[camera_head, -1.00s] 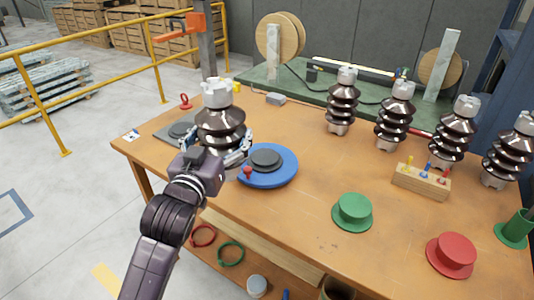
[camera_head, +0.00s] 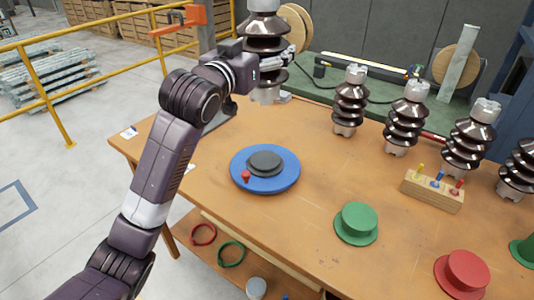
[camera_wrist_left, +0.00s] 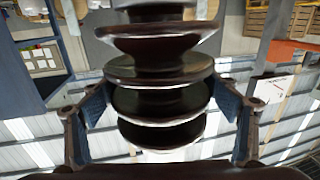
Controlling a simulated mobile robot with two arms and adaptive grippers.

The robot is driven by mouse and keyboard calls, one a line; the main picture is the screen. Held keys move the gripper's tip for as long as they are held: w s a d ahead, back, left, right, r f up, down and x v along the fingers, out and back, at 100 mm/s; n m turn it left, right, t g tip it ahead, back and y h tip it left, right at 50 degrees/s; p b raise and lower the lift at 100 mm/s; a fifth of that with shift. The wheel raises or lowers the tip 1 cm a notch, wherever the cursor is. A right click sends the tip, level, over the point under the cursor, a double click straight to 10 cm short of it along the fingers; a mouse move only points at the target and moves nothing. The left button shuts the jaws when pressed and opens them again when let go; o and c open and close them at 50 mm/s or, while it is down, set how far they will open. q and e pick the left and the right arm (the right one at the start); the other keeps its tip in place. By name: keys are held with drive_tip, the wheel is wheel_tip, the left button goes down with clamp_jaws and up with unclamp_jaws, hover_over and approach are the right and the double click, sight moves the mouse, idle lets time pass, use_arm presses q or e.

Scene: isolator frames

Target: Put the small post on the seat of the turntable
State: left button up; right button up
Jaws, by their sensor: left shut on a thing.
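My left gripper (camera_head: 279,62) is shut on a post (camera_head: 266,27), a ribbed dark brown insulator with pale metal ends. It holds the post upright, well above the table; its top is cut off by the head view's upper edge. In the left wrist view the post (camera_wrist_left: 160,72) is between the two blue-padded fingers (camera_wrist_left: 163,108). The turntable (camera_head: 285,177) is a blue disc on the table, nearer than the post. Its dark grey round seat (camera_head: 265,162) is bare, with a small red knob (camera_head: 245,176) beside it. My right gripper is out of view.
Several similar insulators (camera_head: 350,100) stand along the right rear of the table (camera_head: 215,235). A wooden block with coloured pegs (camera_head: 432,191), a green flanged piece (camera_head: 357,222) and a red one (camera_head: 463,273) are at the right. Table around the turntable is clear.

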use_arm(q)
drive_tip(key=shift+d+r, duration=0.1)
drive_tip(key=shift+r, duration=0.8)
wheel_tip(320, 180, down, 20)
drive_tip(key=shift+p, duration=0.3)
drive_tip(key=shift+r, duration=0.1)
drive_tip(key=o, duration=1.7)
drive_tip(key=shift+f, duration=0.8)
drive_tip(key=o, duration=0.4)
drive_tip(key=shift+s+r, duration=0.2)
drive_tip(key=shift+f, duration=0.1)
